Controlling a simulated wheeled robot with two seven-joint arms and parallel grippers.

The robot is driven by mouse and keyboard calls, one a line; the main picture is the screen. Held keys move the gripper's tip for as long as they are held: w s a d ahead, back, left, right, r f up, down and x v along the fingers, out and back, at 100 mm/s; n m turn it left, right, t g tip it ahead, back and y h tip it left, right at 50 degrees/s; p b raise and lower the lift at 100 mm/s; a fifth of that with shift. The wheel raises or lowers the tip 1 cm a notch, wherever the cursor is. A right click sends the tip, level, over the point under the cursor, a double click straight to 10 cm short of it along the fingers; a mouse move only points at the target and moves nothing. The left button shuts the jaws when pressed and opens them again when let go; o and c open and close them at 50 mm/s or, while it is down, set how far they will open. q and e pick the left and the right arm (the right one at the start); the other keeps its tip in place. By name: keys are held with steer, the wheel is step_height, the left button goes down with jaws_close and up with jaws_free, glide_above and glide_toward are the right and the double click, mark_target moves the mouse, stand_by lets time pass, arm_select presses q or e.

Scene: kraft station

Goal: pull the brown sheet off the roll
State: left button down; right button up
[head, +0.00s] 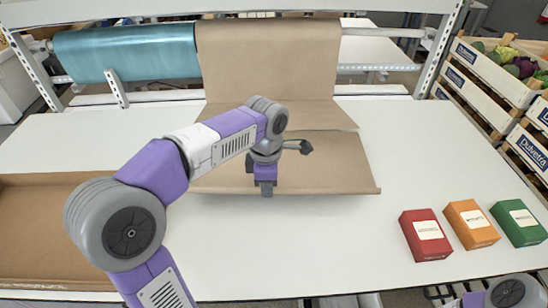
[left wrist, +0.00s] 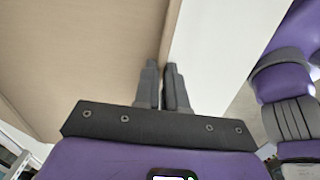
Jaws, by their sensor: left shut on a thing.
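The brown sheet (head: 330,170) hangs from the brown roll (head: 268,40) on the rear bar and spreads toward me over the white table. Its front edge curls up slightly. A crease or step crosses it partway along. My left gripper (head: 267,188) is at the middle of that front edge, shut on the sheet. In the left wrist view the fingertips (left wrist: 166,68) are close together at the edge of the brown sheet (left wrist: 80,60). The forearm hides part of the sheet. My right gripper is not in view; only a bit of my right arm shows at the bottom right.
A teal roll (head: 128,52) sits left of the brown one. A shallow brown box (head: 40,275) is at the left. Red (head: 425,235), orange (head: 471,224) and green (head: 518,223) boxes stand at the right, with vegetable crates (head: 490,75) behind.

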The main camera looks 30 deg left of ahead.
arm_select(q)
steer(key=shift+s+d+r+b, duration=0.1)
steer(key=shift+s+d, duration=0.2)
steer(key=shift+s, duration=0.2)
steer(key=shift+s+d+b, duration=0.1)
steer(key=shift+s+d, duration=0.2)
steer(key=shift+s, duration=0.2)
steer(key=shift+s+d+r+b, duration=0.1)
steer(key=shift+s+d, duration=0.2)
steer(key=shift+s, duration=0.3)
steer(key=shift+s+d+r+b, duration=0.1)
steer(key=shift+s+d, duration=0.35)
steer(key=shift+s, duration=0.2)
steer(key=shift+s+d+f+b, duration=0.1)
steer(key=shift+s+d, duration=0.3)
steer(key=shift+s, duration=0.3)
steer(key=shift+s+d+r+b, duration=0.1)
steer(key=shift+s+d, duration=0.35)
steer(key=shift+s, duration=0.2)
steer(key=shift+s+d+r, duration=0.1)
steer(key=shift+s+d, duration=0.35)
steer(key=shift+s, duration=0.25)
steer(key=shift+s+d+r, duration=0.1)
steer(key=shift+s+d, duration=0.3)
steer(key=shift+s, duration=0.35)
steer(key=shift+s+d+r, duration=0.1)
steer(key=shift+s+d, duration=0.35)
steer(key=shift+s, duration=0.25)
